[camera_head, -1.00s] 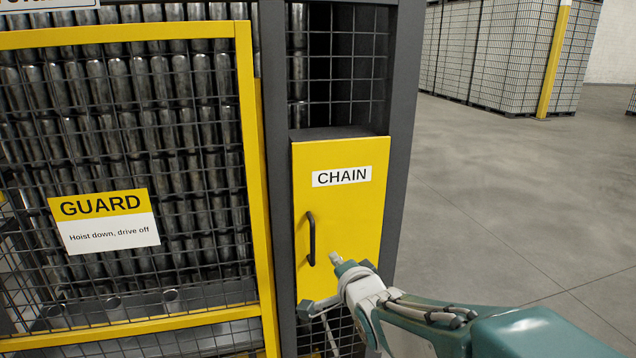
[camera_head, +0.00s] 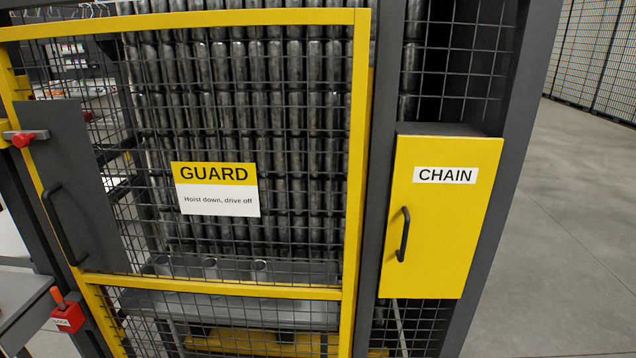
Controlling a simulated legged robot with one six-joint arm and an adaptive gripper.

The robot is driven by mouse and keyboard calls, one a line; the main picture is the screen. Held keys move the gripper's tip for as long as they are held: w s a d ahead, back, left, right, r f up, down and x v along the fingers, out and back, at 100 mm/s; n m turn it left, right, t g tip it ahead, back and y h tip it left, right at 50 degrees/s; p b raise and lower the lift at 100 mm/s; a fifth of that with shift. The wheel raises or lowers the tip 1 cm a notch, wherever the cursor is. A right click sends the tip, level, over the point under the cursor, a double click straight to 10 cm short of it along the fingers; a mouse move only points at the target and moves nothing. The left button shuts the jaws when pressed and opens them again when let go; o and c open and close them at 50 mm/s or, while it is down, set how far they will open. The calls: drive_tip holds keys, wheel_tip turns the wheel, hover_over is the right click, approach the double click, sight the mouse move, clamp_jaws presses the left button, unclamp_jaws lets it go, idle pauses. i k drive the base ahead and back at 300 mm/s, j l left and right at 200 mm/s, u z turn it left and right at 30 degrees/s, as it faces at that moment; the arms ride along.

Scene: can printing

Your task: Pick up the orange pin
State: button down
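An orange pin (camera_head: 57,296) shows at the lower left. It stands slightly tilted, with its lower end at a red block (camera_head: 68,319) that carries a small white label. Whether the pin sits inside the block or behind it is too small to tell. My gripper and arm are out of view.
A yellow-framed mesh guard door (camera_head: 356,150) with a dark handle plate (camera_head: 72,180) fills the middle. A red knob (camera_head: 22,138) sits on its left frame. A yellow CHAIN box (camera_head: 445,220) is at right. A grey table (camera_head: 20,300) edges the lower left. Open floor (camera_head: 560,240) lies right.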

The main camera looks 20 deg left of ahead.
sight(54, 292)
drive_tip(key=u, duration=1.4)
drive_tip(key=i+j+u, duration=0.1)
drive_tip(key=u, duration=0.4)
drive_tip(key=i+u, duration=0.15)
drive_tip(key=u, duration=0.3)
drive_tip(key=i+l+u, duration=0.1)
drive_tip(key=i, duration=0.45)
drive_tip(key=i+l+u, duration=0.1)
drive_tip(key=i, duration=0.45)
drive_tip(key=i+j+z, duration=0.3)
drive_tip(key=i+j, duration=0.75)
drive_tip(key=i, duration=0.15)
